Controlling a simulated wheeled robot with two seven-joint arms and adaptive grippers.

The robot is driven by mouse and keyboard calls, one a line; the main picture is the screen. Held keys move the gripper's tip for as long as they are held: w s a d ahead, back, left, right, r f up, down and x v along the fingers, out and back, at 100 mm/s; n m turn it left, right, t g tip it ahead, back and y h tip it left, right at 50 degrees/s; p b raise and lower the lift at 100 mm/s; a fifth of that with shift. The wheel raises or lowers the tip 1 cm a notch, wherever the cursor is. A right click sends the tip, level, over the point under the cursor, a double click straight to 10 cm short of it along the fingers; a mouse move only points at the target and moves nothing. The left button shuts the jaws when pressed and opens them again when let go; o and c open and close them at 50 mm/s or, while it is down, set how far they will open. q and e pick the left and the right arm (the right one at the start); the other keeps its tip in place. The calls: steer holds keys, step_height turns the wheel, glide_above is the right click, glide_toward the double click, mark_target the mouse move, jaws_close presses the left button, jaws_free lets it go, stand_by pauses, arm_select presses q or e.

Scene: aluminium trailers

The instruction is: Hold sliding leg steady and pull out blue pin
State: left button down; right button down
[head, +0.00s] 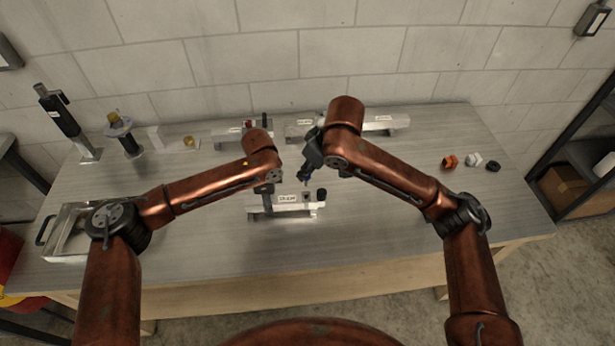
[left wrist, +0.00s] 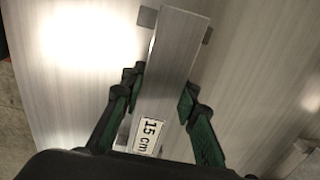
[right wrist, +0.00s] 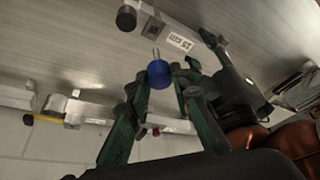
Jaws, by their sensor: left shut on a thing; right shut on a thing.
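The sliding leg is a silver aluminium bar with a "15 cm" label, lying at the table's front middle (head: 296,212); it also fills the middle of the left wrist view (left wrist: 178,45). My left gripper (head: 267,203) is shut on the bar, one finger on each side (left wrist: 163,83). My right gripper (head: 304,178) is shut on the blue pin. The prongs look clear of the bar.
Other aluminium pieces (head: 386,123) lie along the table's back. A metal tray (head: 62,257) stands at the left. Black upright parts (head: 62,115) stand at the back left. Orange (head: 449,161), white and black small parts lie at the right. The front right of the table is clear.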

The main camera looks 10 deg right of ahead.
arm_select(q)
steer(key=c, duration=1.4)
jaws_free()
steer(key=shift+c, duration=0.2)
step_height(320, 180, up, 12)
steer(key=shift+r, duration=0.1)
